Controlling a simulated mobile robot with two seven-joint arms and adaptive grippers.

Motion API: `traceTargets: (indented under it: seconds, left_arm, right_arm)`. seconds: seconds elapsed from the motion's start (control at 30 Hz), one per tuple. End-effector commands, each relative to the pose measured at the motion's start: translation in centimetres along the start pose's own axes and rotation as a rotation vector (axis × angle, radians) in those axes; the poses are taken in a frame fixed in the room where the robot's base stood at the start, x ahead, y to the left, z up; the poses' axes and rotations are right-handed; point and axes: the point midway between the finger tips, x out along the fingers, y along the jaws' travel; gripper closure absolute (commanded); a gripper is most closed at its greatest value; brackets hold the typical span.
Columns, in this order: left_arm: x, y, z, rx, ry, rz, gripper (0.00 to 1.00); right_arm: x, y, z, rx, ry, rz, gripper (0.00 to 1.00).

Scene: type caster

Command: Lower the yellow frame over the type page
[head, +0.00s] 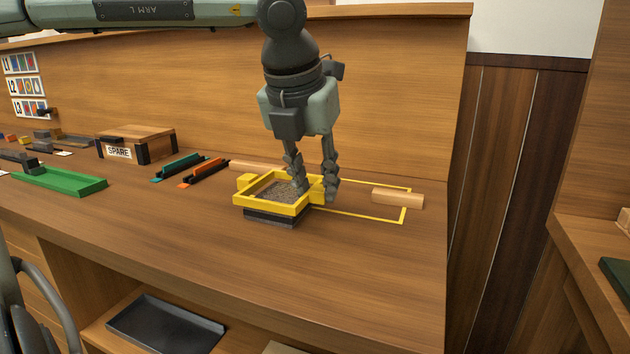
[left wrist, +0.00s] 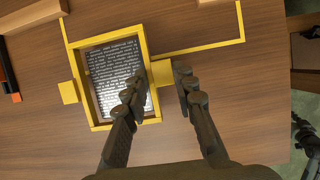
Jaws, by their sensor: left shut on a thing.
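The yellow frame (head: 270,207) is a square rim with a tab on each side. My left gripper (head: 314,192) points down and is shut on its right tab. In the left wrist view, the tab lies between the fingers (left wrist: 162,90) and the frame (left wrist: 91,106) surrounds the type page (left wrist: 115,68). The grey page (head: 275,188) shows inside the rim in the head view. A dark base (head: 268,218) shows below the frame's front edge. I cannot tell whether the frame rests fully on it.
A yellow outline (head: 403,216) marks the bench right of the frame, with a wooden bar (head: 397,198) across it. Orange (head: 204,169) and teal (head: 178,166) strips, a SPARE box (head: 138,144) and a green tray (head: 60,181) stand left. The bench front is clear.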

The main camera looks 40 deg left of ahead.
Motion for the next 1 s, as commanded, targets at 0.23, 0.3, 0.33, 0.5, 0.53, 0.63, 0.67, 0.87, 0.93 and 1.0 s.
traceTargets:
  seconds: [0.23,0.3,0.33,0.5,0.53,0.63,0.67,0.87,0.93,1.0]
  left_arm:
    - [-0.02,0.00,0.03,0.000,-0.001,0.000,1.00]
    - [0.02,0.00,0.01,0.000,-0.001,0.000,1.00]
    - [0.04,0.00,0.00,0.000,-0.001,0.000,1.00]
    - [0.23,0.00,-0.08,0.000,-0.001,0.000,1.00]
    - [0.27,0.00,-0.10,0.000,-0.001,0.000,1.00]
    - [0.37,0.00,-0.14,0.000,-0.001,0.000,1.00]
    - [0.40,0.00,-0.15,0.000,-0.001,0.000,1.00]
    - [0.61,0.00,-0.24,0.000,-0.001,0.000,1.00]
    - [0.54,0.00,-0.21,0.000,-0.001,0.000,0.67]
    - [0.55,0.00,-0.22,0.000,-0.001,0.000,0.59]
  right_arm:
    - [0.21,0.04,-0.30,0.005,0.003,0.000,0.60]
    - [0.25,0.04,-0.30,0.005,0.003,0.001,0.60]
    - [0.28,0.03,-0.29,0.004,0.003,0.001,0.60]
    - [0.48,-0.01,-0.20,0.003,0.003,0.001,0.60]
    - [0.51,-0.01,-0.19,0.003,0.003,0.001,0.60]
    - [0.62,-0.03,-0.15,0.003,0.003,0.001,0.60]
    - [0.66,-0.04,-0.14,0.003,0.003,0.001,0.60]
    - [0.88,-0.08,-0.07,0.002,0.003,0.001,0.60]
    - [0.81,-0.07,-0.09,0.002,0.003,0.001,0.60]
    - [0.81,-0.07,-0.09,0.002,0.003,0.001,0.60]
